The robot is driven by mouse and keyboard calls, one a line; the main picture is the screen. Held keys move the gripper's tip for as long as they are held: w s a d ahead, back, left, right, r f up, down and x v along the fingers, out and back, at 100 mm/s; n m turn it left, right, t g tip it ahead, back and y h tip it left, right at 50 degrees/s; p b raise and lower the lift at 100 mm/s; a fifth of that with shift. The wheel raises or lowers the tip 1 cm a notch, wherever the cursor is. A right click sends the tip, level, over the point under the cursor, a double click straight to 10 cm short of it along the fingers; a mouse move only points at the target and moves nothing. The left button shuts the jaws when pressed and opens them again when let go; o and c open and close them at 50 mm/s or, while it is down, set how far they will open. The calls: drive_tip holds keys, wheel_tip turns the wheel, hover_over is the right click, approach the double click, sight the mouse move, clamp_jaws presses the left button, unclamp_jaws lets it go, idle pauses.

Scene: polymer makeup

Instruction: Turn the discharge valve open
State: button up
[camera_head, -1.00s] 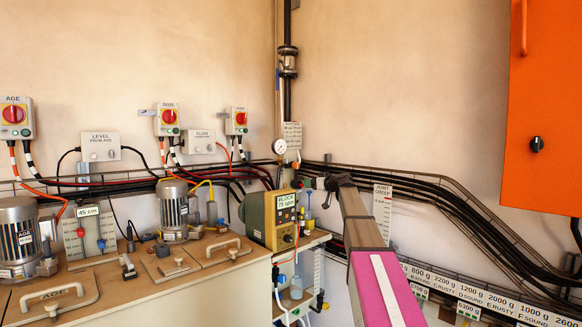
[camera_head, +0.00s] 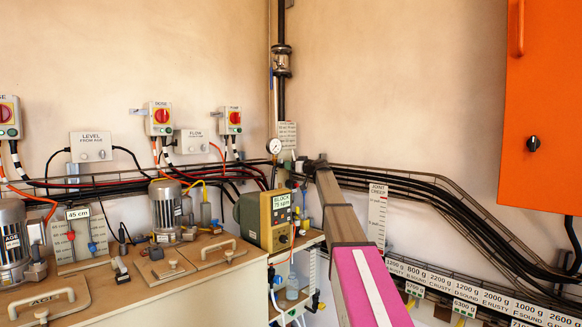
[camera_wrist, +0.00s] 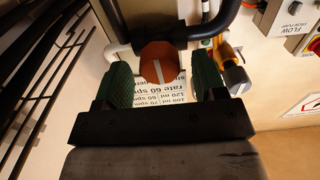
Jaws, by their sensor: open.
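In the wrist view a round red-brown knob (camera_wrist: 158,62) with a pale line across its face sits between the two green finger pads of my gripper (camera_wrist: 164,80). It looks like the discharge valve's knob, but I read no label on it. The fingers are spread, with a visible gap on each side of the knob. I cannot tell how deep the knob lies between them. In the head view my gripper is at the far end of my arm, near the wall corner, too small to make out, and the knob cannot be made out.
A dark bent pipe (camera_wrist: 232,18) and an orange fitting (camera_wrist: 230,62) are close beside the fingers. A printed sign (camera_wrist: 165,92) lies behind. In the head view a pressure gauge (camera_head: 273,146), a yellowish pump box (camera_head: 277,220) and black cables (camera_head: 420,188) crowd the corner.

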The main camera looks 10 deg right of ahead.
drive_tip(key=shift+x, duration=0.85)
drive_tip(key=c, duration=0.9)
